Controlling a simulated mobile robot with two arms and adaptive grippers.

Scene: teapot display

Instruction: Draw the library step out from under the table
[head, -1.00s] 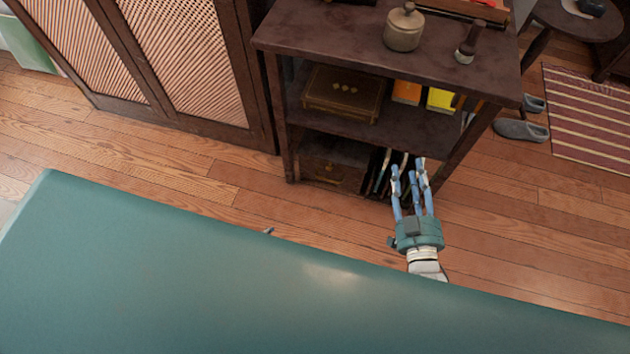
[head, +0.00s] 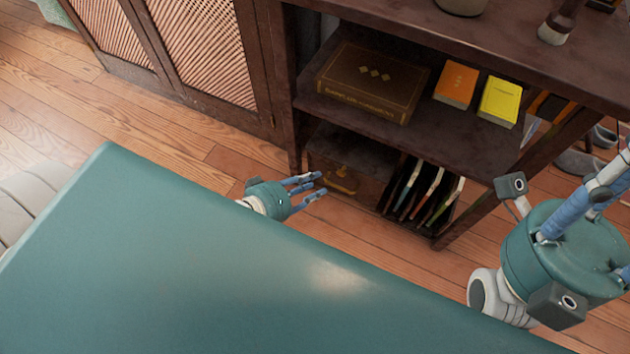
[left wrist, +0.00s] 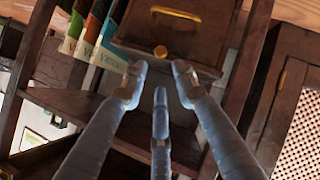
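The library step (head: 359,162) appears as a dark wooden box with a brass handle, low under the dark table (head: 400,22), at the left of its bottom level. In the left wrist view its front (left wrist: 205,45) shows the handle and a round brass knob. My left gripper (head: 315,184) is open and empty, just in front of the step, with a gap between. In the left wrist view its spread fingers (left wrist: 160,77) point at the step's front. My right gripper (head: 604,195) is at the right, its fingers partly cut off by the frame edge.
Several thin upright books (head: 425,190) stand right beside the step. A large brown book (head: 372,82), an orange book (head: 456,84) and a yellow book (head: 499,101) lie on the shelf above. A cabinet (head: 205,55) stands at left. Wooden floor lies open in front.

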